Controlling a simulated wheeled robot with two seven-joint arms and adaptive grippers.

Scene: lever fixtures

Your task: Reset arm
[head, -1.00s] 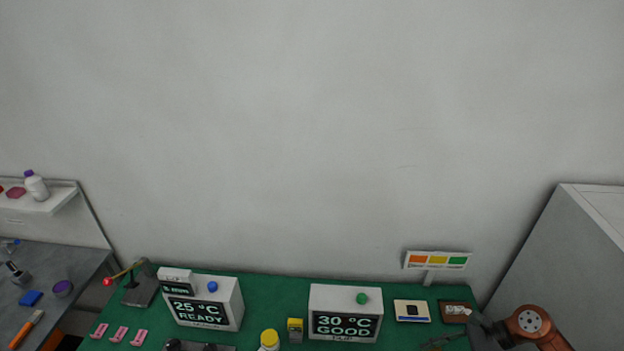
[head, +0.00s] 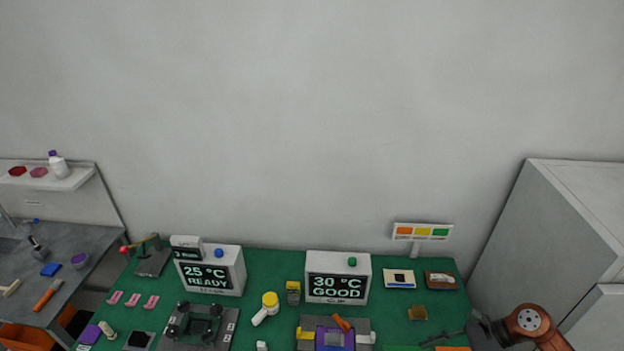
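My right arm comes in at the bottom right. Its dark gripper (head: 458,338) points left over the right front of the green table; it is small and partly cut off, so I cannot tell whether it is open or shut. My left gripper is not in view. A lever fixture with a red knob (head: 124,250) and a grey base (head: 153,262) stands at the table's back left. A dark fixture with black posts (head: 203,323) and a purple and yellow device with an orange handle (head: 335,336) are at the front.
Two display boxes, one reading 25 °C READY (head: 208,275) and one 30 °C GOOD (head: 338,285), stand on the green table (head: 270,262). A yellow-capped bottle (head: 267,306) lies between. A grey cabinet (head: 570,225) bounds the right; a grey side bench (head: 75,250) is left.

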